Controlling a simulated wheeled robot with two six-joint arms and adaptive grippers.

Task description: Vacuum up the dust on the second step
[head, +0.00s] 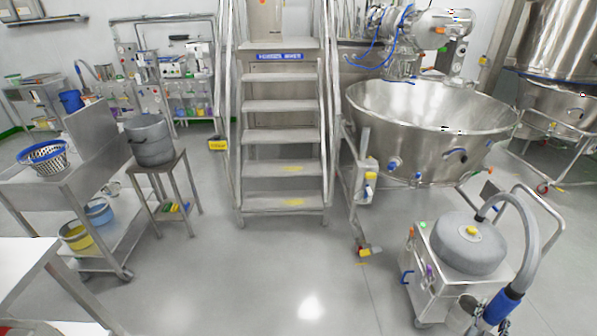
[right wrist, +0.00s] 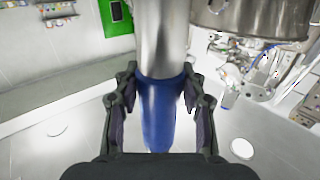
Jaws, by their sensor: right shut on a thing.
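The metal staircase (head: 281,135) stands at the middle back in the head view. A faint yellow dust patch (head: 291,169) lies on its second step from the bottom, right of centre. A similar patch (head: 291,202) lies on the lowest step. The vacuum (head: 466,240), a steel cart with a round grey top, stands at the front right. Its grey hose (head: 528,235) arches down to a blue grip (head: 502,306). My right gripper (right wrist: 158,78) is shut around this blue grip (right wrist: 158,125), with a finger on each side. The hose's nozzle end is not clear. My left gripper is not in view.
A large steel bowl (head: 430,125) on a frame stands right of the stairs. A small stand with a grey pot (head: 150,138) and a steel cart (head: 85,150) stand at left. A yellow-red object (head: 368,251) lies by the bowl frame. The floor before the stairs is clear.

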